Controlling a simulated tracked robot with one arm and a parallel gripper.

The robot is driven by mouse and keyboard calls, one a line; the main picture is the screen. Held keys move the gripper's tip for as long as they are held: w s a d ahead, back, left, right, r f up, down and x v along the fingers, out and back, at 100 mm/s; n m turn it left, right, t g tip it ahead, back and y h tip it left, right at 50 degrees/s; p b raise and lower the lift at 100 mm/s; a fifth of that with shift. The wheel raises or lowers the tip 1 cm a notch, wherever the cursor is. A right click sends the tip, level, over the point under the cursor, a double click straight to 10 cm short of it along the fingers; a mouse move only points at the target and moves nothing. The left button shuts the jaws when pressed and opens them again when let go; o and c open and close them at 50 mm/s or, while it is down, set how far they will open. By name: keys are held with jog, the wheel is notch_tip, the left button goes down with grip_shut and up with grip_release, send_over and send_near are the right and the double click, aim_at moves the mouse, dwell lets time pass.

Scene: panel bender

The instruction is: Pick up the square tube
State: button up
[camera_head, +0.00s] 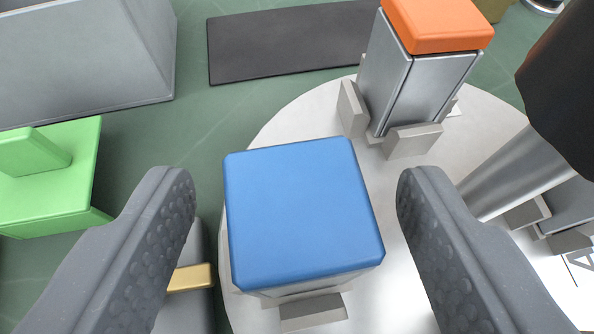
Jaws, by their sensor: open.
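A square piece with a blue top (303,212) stands upright in grey holders on a round light plate (285,122). My gripper (298,190) is open, with one dark padded finger on each side of the blue top and a gap on both sides. The body under the blue top is mostly hidden. Farther back, a silver square-sided piece with an orange top (437,22) stands upright between grey holder blocks. I cannot tell from this view which of the two is the square tube.
A round metal cylinder with a black top (565,90) stands close on the right. A green block (50,175) lies at left, below a grey box-shaped body (85,55). A dark flat mat (285,42) lies on the green floor behind.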

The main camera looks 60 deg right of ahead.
jog(key=shift+w+d+f, duration=0.25)
jog(key=shift+d+f, duration=0.05)
jog(key=shift+d, duration=0.2)
jog(key=c, duration=1.2)
jog(key=shift+o, duration=0.2)
